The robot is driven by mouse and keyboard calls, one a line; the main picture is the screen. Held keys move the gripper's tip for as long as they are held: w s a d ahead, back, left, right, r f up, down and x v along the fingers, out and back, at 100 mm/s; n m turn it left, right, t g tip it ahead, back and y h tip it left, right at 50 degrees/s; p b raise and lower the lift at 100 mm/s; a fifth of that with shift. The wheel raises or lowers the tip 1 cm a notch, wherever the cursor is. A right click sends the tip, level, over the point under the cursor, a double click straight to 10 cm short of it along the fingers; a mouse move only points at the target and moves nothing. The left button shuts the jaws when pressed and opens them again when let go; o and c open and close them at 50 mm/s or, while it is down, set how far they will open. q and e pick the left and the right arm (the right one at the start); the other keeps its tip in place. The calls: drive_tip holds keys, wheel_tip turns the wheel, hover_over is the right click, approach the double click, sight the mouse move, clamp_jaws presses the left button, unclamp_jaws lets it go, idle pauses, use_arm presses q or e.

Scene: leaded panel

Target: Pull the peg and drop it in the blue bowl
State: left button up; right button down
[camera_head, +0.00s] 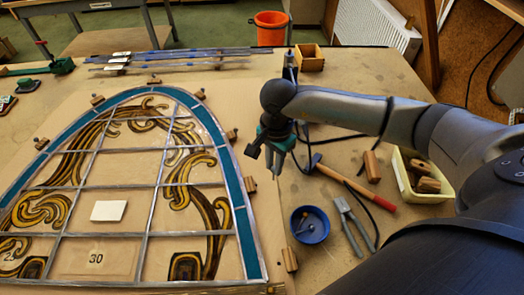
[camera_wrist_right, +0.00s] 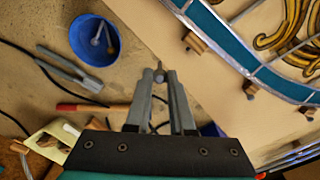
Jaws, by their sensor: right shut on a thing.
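My right gripper (camera_head: 276,168) hangs over the bench just right of the leaded panel's curved edge. It is shut on a small grey round-headed peg (camera_wrist_right: 159,68), which shows between the fingertips in the right wrist view (camera_wrist_right: 160,76). In the head view the gripper hides this peg. The blue bowl (camera_head: 318,236) stands on the bench, nearer me and a little right of the gripper. It also shows at upper left in the right wrist view (camera_wrist_right: 80,42), with small round-headed pegs inside. The leaded panel (camera_head: 243,220) lies flat, with wooden blocks along its edge. My left gripper is out of view.
A hammer with a red handle (camera_head: 372,195), grey pliers (camera_head: 350,225) and a cream tub (camera_head: 440,197) of wooden pieces lie right of the bowl. A wooden box (camera_head: 309,62) stands behind my right gripper. An orange bucket (camera_head: 271,30) is beyond the bench.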

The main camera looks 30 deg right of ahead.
use_arm(q)
drive_tip(key=shift+b, duration=0.4)
use_arm(e)
drive_tip(key=s+d+f, duration=0.2)
drive_tip(key=s+d, duration=0.2)
drive_tip(key=s, duration=0.9)
drive_tip(key=shift+d+f, duration=0.15)
drive_tip(key=shift+f, duration=0.05)
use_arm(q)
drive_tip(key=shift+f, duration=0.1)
use_arm(e)
drive_tip(key=shift+f, duration=0.1)
use_arm(q)
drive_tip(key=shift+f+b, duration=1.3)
drive_tip(key=shift+b, duration=0.1)
use_arm(e)
drive_tip(key=shift+f, duration=1.35)
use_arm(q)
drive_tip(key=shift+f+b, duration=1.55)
use_arm(e)
drive_tip(key=shift+f, duration=1.65)
drive_tip(key=c, duration=0.7)
unclamp_jaws()
